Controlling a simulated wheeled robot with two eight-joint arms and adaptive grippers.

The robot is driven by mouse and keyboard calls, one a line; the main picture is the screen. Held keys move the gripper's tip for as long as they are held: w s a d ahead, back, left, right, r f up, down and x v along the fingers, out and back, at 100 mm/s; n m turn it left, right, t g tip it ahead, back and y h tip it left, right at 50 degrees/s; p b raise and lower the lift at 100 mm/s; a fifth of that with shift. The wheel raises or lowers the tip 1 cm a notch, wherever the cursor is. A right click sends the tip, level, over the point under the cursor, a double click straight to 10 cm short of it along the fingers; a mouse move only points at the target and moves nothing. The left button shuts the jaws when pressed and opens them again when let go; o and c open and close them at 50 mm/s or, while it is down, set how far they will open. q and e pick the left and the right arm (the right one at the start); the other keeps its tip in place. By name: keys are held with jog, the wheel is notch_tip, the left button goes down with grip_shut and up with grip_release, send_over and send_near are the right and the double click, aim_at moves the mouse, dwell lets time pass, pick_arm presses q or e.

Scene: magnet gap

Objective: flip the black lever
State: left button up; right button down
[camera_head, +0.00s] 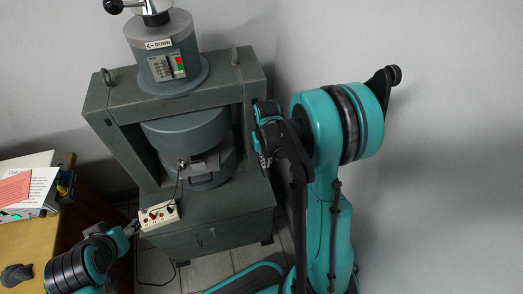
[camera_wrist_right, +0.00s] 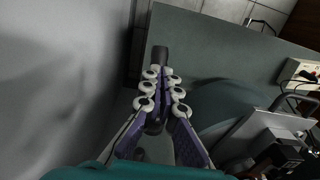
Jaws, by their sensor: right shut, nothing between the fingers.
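In the right wrist view a black rod-like lever (camera_wrist_right: 160,55) sticks out beyond the fingertips of my right gripper (camera_wrist_right: 162,76). Its lower part is hidden behind the fingers, and I cannot tell whether they touch it. The fingers are shut with nothing between them. In the head view my right gripper (camera_head: 264,160) is beside the right side of the grey-green magnet (camera_head: 205,226), where I cannot make out this lever. A black-knobbed handle (camera_head: 114,6) shows at the magnet's top. My left gripper (camera_head: 132,228) is low, near a white socket box; its fingers are too small to judge.
The socket box (camera_head: 160,215) with a cable sits on the magnet's base ledge. A wooden desk (camera_head: 62,236) with papers (camera_head: 28,188) stands at the left. A plain wall (camera_head: 450,120) is at the right, with free room before it.

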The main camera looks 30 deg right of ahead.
notch_tip(320, 180, up, 6)
jog(key=s+p, duration=0.1)
jog(key=p, duration=0.3)
jog(key=shift+s+a+r, duration=0.15)
jog(key=shift+s, duration=0.15)
jog(key=s+a+r+n+t, duration=0.1)
jog(key=s+a+r+t, duration=0.2)
jog(key=r, duration=0.4)
jog(key=s+a+r+n+t, duration=0.1)
jog(key=s+a+r+t, duration=0.3)
jog(key=s+a+r, duration=0.2)
jog(key=shift+a+r+n, duration=0.3)
jog(key=shift+a+r, duration=0.3)
jog(key=shift+r, duration=0.35)
